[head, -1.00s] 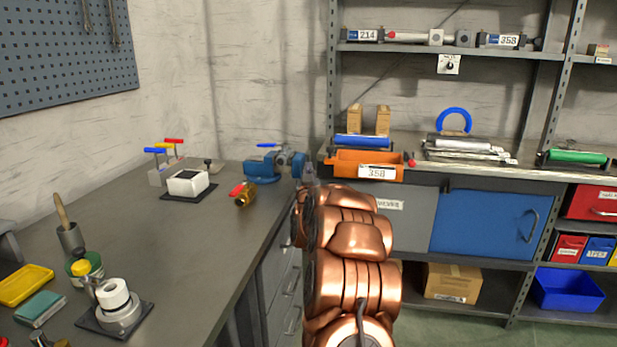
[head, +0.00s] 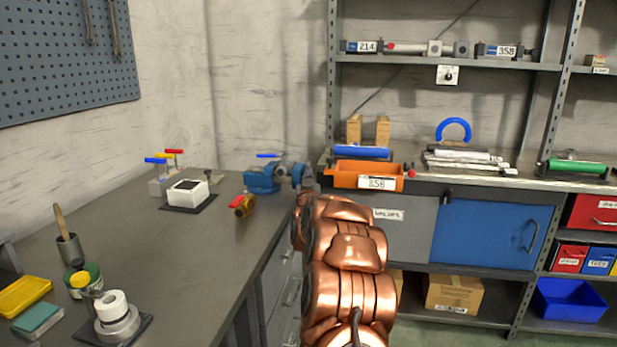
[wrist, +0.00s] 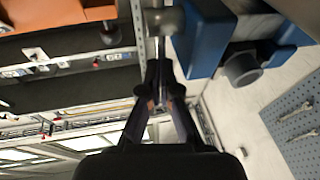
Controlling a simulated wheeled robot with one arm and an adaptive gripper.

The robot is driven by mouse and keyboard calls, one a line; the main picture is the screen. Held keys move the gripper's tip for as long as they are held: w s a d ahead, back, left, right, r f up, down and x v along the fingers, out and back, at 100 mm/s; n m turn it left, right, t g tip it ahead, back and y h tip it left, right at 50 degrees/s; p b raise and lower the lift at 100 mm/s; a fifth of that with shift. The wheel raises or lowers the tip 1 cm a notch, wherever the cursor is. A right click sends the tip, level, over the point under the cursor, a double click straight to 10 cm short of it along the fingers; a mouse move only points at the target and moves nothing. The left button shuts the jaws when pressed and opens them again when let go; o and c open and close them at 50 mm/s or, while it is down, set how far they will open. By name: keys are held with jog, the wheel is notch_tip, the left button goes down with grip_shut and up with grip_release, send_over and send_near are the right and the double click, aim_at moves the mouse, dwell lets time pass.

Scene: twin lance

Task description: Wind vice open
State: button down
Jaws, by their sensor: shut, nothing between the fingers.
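The blue vice (head: 262,179) stands at the far right corner of the grey workbench, with a blue-gripped handle on top. Its blue body (wrist: 204,38) fills the upper middle of the wrist view. A metal rod (wrist: 156,45) and a rounded metal part (wrist: 160,20) show beside the body, in front of my fingertips. My gripper (wrist: 158,68) is shut, its fingertips together at or close to the rod; I cannot tell whether they touch. In the head view my gripper (head: 305,183) is small and partly hidden behind my copper arm, right beside the vice.
On the workbench (head: 150,265) a brass valve (head: 242,205) with a red handle and a white block (head: 188,193) stand left of the vice. An orange bin (head: 345,175) sits on the shelf counter just right of my gripper. The bench's middle is clear.

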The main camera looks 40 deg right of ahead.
jog(key=shift+r, duration=0.1)
jog(key=shift+w+d+r+g+y+p, duration=0.15)
jog(key=shift+r+g+y+p, duration=0.1)
jog(key=shift+g+y+p, duration=0.2)
